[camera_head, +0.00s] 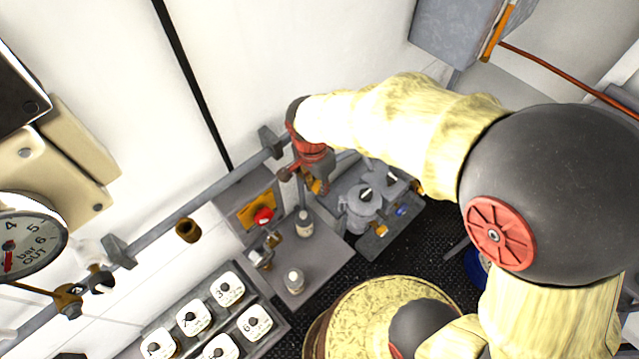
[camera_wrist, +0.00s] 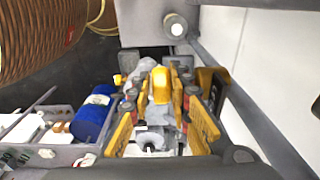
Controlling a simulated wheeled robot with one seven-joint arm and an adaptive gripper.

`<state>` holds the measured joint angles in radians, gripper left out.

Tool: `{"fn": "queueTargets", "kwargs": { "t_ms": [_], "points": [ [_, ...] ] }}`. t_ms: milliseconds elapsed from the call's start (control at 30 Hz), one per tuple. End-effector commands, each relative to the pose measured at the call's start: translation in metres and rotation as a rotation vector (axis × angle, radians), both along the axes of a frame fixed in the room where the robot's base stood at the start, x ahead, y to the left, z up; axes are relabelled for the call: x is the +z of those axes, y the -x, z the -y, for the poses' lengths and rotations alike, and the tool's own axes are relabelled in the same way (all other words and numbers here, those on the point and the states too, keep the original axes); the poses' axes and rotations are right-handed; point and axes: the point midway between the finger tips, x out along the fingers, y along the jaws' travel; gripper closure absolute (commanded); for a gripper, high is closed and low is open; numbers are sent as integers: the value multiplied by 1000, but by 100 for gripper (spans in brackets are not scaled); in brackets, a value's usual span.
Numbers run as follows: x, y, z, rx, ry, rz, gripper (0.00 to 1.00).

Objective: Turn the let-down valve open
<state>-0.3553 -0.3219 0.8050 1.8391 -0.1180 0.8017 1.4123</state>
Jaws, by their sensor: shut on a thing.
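My gripper (camera_head: 316,184) is low beside the wall pipe in the head view, at the end of my pale-sleeved arm. In the wrist view its two fingers with yellow pads stand on either side of a yellow handle (camera_wrist: 161,84), which I take to be the let-down valve's. The gripper is shut on this handle. Grey metal parts show around the handle. In the head view my gripper hides the handle, so its turn angle cannot be told there.
A grey pipe (camera_head: 200,203) runs along the wall. A gauge (camera_head: 30,236) and a panel of numbered dials (camera_head: 193,318) are at left. A blue cylinder (camera_wrist: 93,112) lies left in the wrist view.

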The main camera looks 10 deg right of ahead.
Motion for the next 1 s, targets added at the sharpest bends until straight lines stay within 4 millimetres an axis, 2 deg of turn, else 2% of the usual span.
{"fn": "queueTargets", "kwargs": {
  "t_ms": [333, 867, 900, 1000],
  "points": [
    [-3, 0, -3, 2, 126, 90, 100],
    [-1, 1, -3, -1, 152, 104, 100],
    [-1, 1, -3, -1, 152, 104, 80],
    [-1, 1, -3, -1, 152, 104, 74]
  ]
}}
